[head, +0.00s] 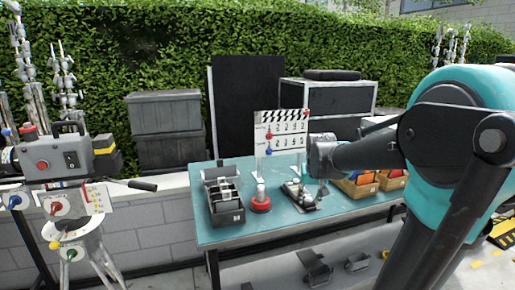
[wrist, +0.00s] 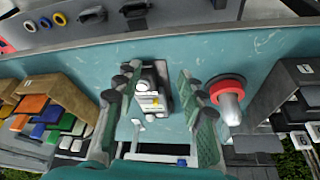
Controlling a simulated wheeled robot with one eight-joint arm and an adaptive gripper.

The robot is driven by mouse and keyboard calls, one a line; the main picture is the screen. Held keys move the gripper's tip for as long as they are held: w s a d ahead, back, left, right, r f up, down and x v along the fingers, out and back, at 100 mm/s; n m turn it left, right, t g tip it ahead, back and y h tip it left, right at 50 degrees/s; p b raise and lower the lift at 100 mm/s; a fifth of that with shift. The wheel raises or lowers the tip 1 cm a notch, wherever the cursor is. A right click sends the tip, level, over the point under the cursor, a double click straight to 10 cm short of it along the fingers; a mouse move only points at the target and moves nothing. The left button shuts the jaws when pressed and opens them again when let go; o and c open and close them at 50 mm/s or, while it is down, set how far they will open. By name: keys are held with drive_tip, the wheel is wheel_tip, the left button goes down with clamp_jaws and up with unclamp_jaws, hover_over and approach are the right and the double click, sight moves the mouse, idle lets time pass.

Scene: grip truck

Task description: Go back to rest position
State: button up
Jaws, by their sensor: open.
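My gripper (wrist: 158,115) is open above the teal table (wrist: 255,55), its two green-padded fingers apart. In the wrist view a small grey-and-white device (wrist: 150,92) lies on the table between the fingers, and nothing shows clamped in them. In the head view my arm reaches in from the right and its end (head: 322,160) is over the table, near the same device (head: 300,193). My gripper's fingers are small and partly hidden in the head view.
A red-based bottle-like item (head: 260,202) stands beside a black divided box (head: 224,200). Brown bins (head: 358,188) with coloured pieces sit at right. A clapperboard (head: 281,130) stands at the back. A camera on a tripod (head: 70,160) is at left. Loose brackets (head: 315,270) lie below the table.

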drive_tip(key=s+f, duration=0.7)
drive_tip(key=s, duration=0.3)
drive_tip(key=s+f, duration=0.7)
drive_tip(key=s, duration=0.2)
drive_tip(key=shift+s+d+f+n, duration=0.3)
drive_tip(key=shift+s+f, duration=0.05)
drive_tip(key=shift+s, duration=0.05)
